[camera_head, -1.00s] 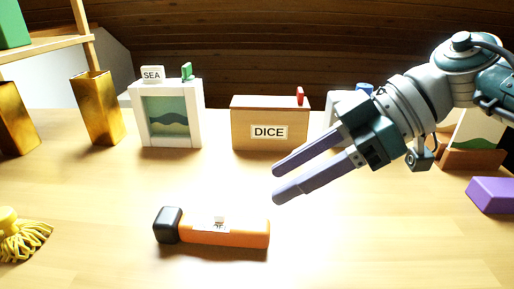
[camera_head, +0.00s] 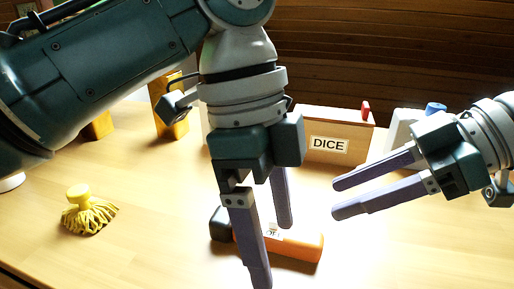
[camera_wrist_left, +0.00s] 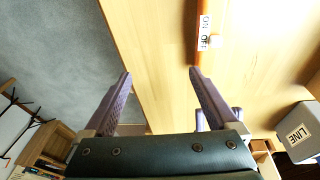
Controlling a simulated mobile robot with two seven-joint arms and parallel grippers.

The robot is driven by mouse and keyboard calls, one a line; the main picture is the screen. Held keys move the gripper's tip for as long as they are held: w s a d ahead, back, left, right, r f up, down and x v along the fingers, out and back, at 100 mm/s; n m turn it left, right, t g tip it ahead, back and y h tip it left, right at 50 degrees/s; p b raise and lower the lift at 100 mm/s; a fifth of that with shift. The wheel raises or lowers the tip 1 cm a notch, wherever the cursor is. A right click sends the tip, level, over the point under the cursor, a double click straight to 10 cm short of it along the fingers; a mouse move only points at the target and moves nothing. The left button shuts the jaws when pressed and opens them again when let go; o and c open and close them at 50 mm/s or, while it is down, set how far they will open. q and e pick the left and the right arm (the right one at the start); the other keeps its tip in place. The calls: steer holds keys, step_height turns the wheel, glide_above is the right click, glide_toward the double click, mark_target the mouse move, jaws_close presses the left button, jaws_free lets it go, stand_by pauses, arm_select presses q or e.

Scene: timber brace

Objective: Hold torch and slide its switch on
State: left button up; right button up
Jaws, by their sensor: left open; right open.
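The torch lies on its side on the table, with an orange body (camera_head: 304,246) and a black head (camera_head: 220,225) at its left end. A small pale switch (camera_head: 273,228) sits by a white label on its top. My left gripper (camera_head: 272,256) is open and points down in front of the torch, hiding part of it. In the left wrist view the torch (camera_wrist_left: 199,58) is partly seen just beyond the right fingertip, not between the fingers (camera_wrist_left: 160,73); its switch (camera_wrist_left: 213,41) shows there. My right gripper (camera_head: 335,199) is open and empty, above and right of the torch.
A wooden DICE box (camera_head: 340,123) stands behind the torch, with a white object (camera_head: 402,128) to its right. A yellow mop-like thing (camera_head: 89,211) lies at left. Gold blocks stand at back left. The table (camera_head: 150,235) is clear between mop and torch.

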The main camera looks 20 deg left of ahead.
mark_target(225, 214)
arm_select(q)
steer(key=w+a+y, duration=0.1)
steer(key=w+a, duration=0.1)
steer(key=w+a+r, duration=0.1)
steer(key=w+a, duration=0.1)
steer(key=a, duration=0.1)
steer(key=w+a+r+t+y, duration=0.1)
steer(key=w+a, duration=0.2)
steer(key=shift+y, duration=0.3)
steer(key=shift+w+a+f, duration=0.15)
steer(key=shift+w+a, duration=0.05)
steer(key=shift+a, duration=0.05)
step_height(225, 214, down, 10)
steer(key=shift+r, duration=0.2)
jaws_close()
stand_by(0.8)
